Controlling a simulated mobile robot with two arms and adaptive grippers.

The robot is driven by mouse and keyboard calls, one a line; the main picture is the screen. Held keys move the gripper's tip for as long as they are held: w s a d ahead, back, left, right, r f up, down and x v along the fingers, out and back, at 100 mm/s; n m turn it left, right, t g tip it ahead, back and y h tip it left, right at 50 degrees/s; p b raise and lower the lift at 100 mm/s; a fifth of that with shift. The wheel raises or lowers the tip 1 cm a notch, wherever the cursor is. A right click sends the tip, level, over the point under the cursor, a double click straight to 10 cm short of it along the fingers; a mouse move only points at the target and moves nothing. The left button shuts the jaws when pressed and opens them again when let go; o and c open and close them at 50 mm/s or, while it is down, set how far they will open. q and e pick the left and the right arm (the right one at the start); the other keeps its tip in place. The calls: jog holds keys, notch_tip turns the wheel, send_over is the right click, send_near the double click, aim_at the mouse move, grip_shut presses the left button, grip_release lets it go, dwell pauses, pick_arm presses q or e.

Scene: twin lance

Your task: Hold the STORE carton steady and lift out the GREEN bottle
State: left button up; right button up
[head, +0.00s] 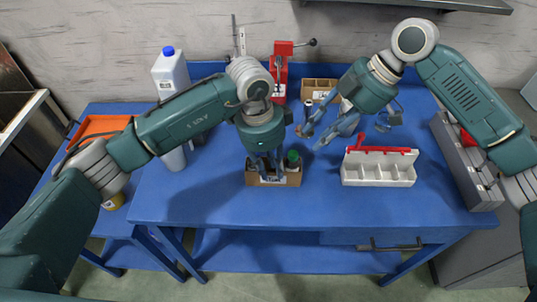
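A small brown carton (291,180) with a white label stands near the middle of the blue table; its lettering is too small to read. The green-capped bottle (293,158) rises from the carton's right part. My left gripper (268,172) points down at the carton's left and middle part, with its fingers at the carton's rim. Whether they close on a wall is too small to tell. My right gripper (311,141) is open and empty, tilted down to the left, above and right of the green bottle and apart from it.
A white compartment tray (378,174) with a red handle stands right of the carton. Behind are a red press (281,73) and another brown carton (319,84). A white jug (171,72) with a blue cap stands left. The table front is clear.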

aim_at(273, 185)
pick_arm(q)
jog(key=shift+d+f, duration=0.15)
jog(key=shift+f, duration=0.8)
jog(key=shift+d+f, duration=0.15)
jog(key=shift+f, duration=0.75)
grip_shut()
